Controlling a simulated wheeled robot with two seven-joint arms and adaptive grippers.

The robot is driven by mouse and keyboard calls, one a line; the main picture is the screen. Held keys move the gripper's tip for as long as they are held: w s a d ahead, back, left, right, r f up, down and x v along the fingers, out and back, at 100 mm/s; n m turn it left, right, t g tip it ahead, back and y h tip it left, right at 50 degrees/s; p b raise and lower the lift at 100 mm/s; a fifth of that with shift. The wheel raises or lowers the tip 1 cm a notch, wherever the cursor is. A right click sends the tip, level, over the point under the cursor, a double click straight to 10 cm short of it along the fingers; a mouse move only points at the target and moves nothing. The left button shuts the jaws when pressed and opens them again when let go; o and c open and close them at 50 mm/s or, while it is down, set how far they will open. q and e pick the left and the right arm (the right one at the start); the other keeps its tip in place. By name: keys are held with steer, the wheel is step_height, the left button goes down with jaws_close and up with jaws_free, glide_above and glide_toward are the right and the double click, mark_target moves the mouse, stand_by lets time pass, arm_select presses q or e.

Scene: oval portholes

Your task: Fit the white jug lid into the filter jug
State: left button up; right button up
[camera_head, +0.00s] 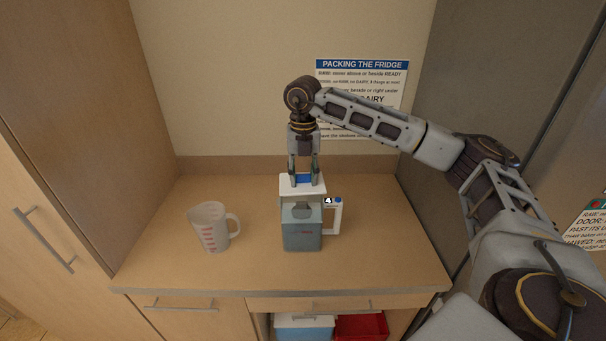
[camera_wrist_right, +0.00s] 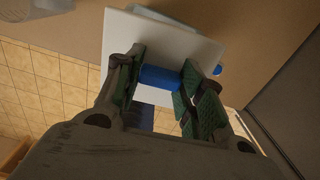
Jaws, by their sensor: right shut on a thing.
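My right gripper (camera_head: 303,179) comes down from above and is shut on the lid's blue knob. In the right wrist view the gripper's green pads (camera_wrist_right: 160,82) close on the blue knob (camera_wrist_right: 160,78), with the white lid plate (camera_wrist_right: 185,42) beyond it. My left gripper is not in view.
A white measuring cup (camera_head: 208,228) with red marks stands to the left on the wooden counter (camera_head: 385,250). A notice (camera_head: 375,85) hangs on the back wall. Below the counter are a blue-and-white box (camera_head: 303,328) and a red bin (camera_head: 362,327).

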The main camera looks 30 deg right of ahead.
steer(key=shift+w+m, duration=0.4)
steer(key=shift+w, duration=0.15)
steer(key=shift+s+r, duration=0.1)
steer(key=shift+s, duration=0.1)
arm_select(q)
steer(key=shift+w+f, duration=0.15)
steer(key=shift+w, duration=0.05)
arm_select(e)
steer(key=shift+w, duration=0.1)
